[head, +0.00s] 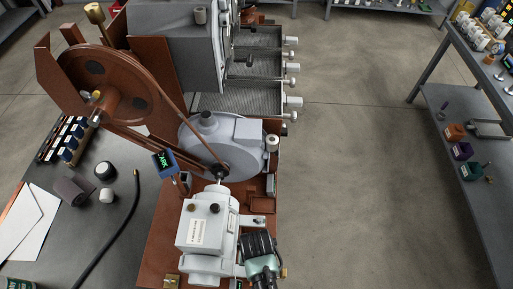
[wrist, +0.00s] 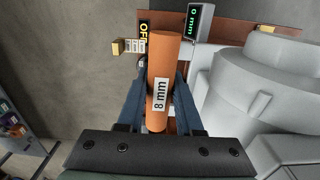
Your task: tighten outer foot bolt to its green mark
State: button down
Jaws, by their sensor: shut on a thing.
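My gripper (wrist: 160,90) is shut on an orange cylindrical tool handle (wrist: 163,60) with a white "8 mm" label. Its two blue fingers sit on either side of the handle. The handle stands beside the grey motor housing (wrist: 250,85), over the brown base (wrist: 222,29). The outer foot bolt and its green mark cannot be made out; the handle and gripper cover that spot. In the head view my gripper is at the lower right of the grey motor (head: 205,225), seen from above, with its fingertips hidden.
A small display (wrist: 201,22) reading "0 mm" in green stands just beyond the handle. A brass block (wrist: 118,47) is left of it. In the head view a belt wheel (head: 110,85) and fan housing (head: 225,145) stand behind the motor. Open floor (head: 350,180) lies right.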

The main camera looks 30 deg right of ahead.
jog(key=m, duration=0.3)
jog(key=shift+p, duration=0.4)
jog(key=shift+r+m+p, duration=0.15)
jog(key=shift+m+p, duration=0.2)
jog(key=shift+m, duration=1.65)
